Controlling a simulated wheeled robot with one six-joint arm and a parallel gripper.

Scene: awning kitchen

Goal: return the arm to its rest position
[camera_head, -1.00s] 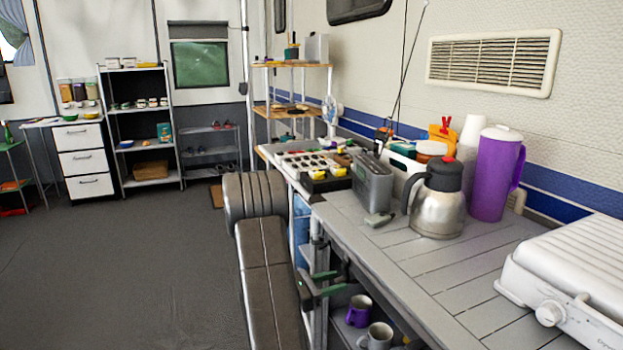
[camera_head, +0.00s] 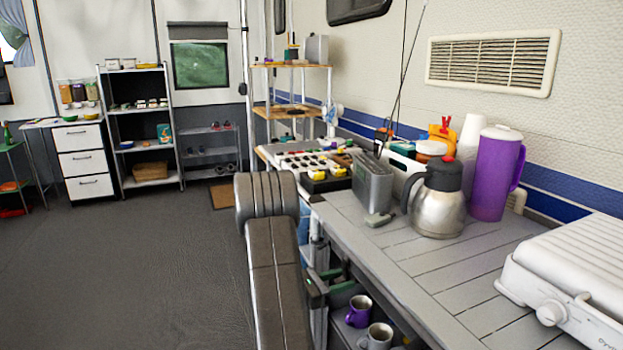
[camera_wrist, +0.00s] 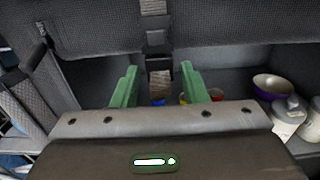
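My arm stands at the left edge of the grey slatted table (camera_head: 440,270) in the head view. My gripper (camera_head: 330,283) is low beside that edge, at the shelf under the tabletop, and partly hidden. In the wrist view, my gripper (camera_wrist: 160,88) has its two green fingers spread apart with nothing between them. A dark strap with a buckle (camera_wrist: 157,40) hangs beyond the fingers.
A steel jug (camera_head: 438,205), purple pitcher (camera_head: 494,180) and white grill (camera_head: 575,275) stand on top. The floor (camera_head: 130,265) at left is clear.

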